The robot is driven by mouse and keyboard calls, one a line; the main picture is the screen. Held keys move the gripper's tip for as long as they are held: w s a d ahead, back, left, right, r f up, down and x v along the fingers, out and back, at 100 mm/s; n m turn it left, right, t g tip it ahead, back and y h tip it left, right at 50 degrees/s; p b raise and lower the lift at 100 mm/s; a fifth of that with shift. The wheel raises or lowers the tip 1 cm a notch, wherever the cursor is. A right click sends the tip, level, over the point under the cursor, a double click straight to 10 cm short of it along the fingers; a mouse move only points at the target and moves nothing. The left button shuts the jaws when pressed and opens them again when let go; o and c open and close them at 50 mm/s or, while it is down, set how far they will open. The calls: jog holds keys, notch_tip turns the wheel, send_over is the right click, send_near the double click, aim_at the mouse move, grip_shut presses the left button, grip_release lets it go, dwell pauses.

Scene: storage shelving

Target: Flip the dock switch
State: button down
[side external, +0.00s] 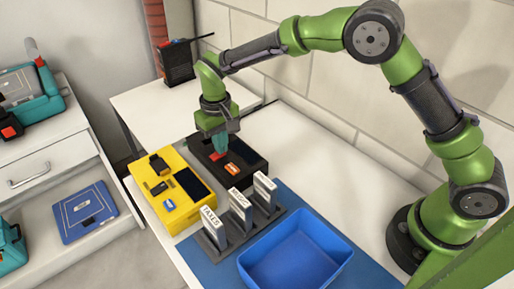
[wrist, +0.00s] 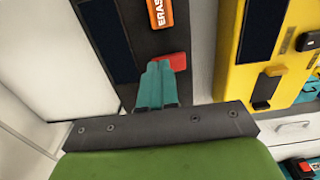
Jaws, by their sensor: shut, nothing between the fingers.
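A black box (side external: 252,160) with an orange label (side external: 232,170) stands on the white worktop. In the wrist view the label (wrist: 160,13) reads in part "ERAS". A red switch (wrist: 178,61) sits on the black box (wrist: 145,42), close to my fingertips. My gripper (side external: 219,152) points down over this box, with its teal fingers shut and empty. In the wrist view the gripper (wrist: 158,66) has its tips beside the red switch and partly over it. I cannot tell whether they touch it. No part is visibly marked as a dock.
A yellow box (side external: 150,195) with black parts and a blue label stands left of the black box. A rack (side external: 213,250) with three labelled upright pieces and a blue bin (side external: 297,250) are in front. A dark container (side external: 178,64) stands behind. Drawers are at the left.

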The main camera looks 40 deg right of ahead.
aim_at(226, 157)
jog(key=shift+f, duration=0.2)
jog(key=shift+r, duration=3.55)
jog(key=shift+s+d+f, duration=0.15)
jog(key=shift+s+f, duration=0.5)
jog(key=shift+f, duration=0.05)
jog(key=s+d+r+m+t, duration=0.1)
jog(key=s+d+r+t, duration=0.1)
jog(key=s+d+r, duration=0.2)
jog(key=s+d+r+m+t+y, duration=0.1)
jog(key=s+d+r, duration=0.3)
jog(key=s, duration=0.7)
jog(key=s+d+r+m+t+y, duration=0.1)
jog(key=s+d+r+t, duration=0.3)
jog(key=s+d, duration=0.4)
jog(key=shift+r+m, duration=0.5)
jog(key=shift+r, duration=0.05)
